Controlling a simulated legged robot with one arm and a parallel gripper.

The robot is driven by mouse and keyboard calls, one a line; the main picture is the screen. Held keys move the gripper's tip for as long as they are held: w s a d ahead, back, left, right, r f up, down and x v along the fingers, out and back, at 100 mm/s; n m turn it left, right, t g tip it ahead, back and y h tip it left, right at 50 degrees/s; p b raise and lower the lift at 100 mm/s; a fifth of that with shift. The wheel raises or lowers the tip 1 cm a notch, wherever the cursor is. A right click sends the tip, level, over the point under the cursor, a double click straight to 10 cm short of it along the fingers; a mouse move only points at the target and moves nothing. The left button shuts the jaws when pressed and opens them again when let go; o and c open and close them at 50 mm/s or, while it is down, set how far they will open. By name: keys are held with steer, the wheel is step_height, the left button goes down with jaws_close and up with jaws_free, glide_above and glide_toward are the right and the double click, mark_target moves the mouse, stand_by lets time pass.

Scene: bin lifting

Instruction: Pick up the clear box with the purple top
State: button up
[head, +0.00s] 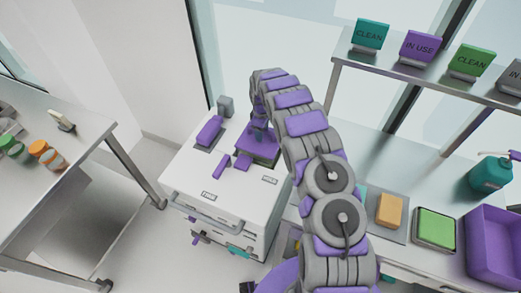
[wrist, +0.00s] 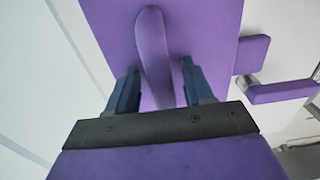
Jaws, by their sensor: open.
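The box's purple top (head: 268,151) shows on the white cabinet in the head view, partly hidden behind my arm. In the wrist view the purple top (wrist: 205,40) fills the upper middle, with a raised purple handle (wrist: 152,50) standing on it. My gripper (wrist: 157,85) is open, with one dark finger on each side of the handle's near end. I cannot tell whether the fingers touch the handle or the top. In the head view my gripper (head: 259,133) is over the purple top. The box's clear sides cannot be made out.
Other purple items (head: 209,131) and a grey container (head: 225,105) are on the white cabinet (head: 190,175). A left bench (head: 85,125) holds orange and green jars. A right bench holds a purple bin (head: 490,250) and a green-topped box (head: 434,229), below a shelf with signs.

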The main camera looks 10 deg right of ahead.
steer(key=shift+a, duration=0.2)
steer(key=shift+c, duration=0.2)
steer(key=shift+c, duration=0.8)
jaws_close()
steer(key=shift+d, duration=0.1)
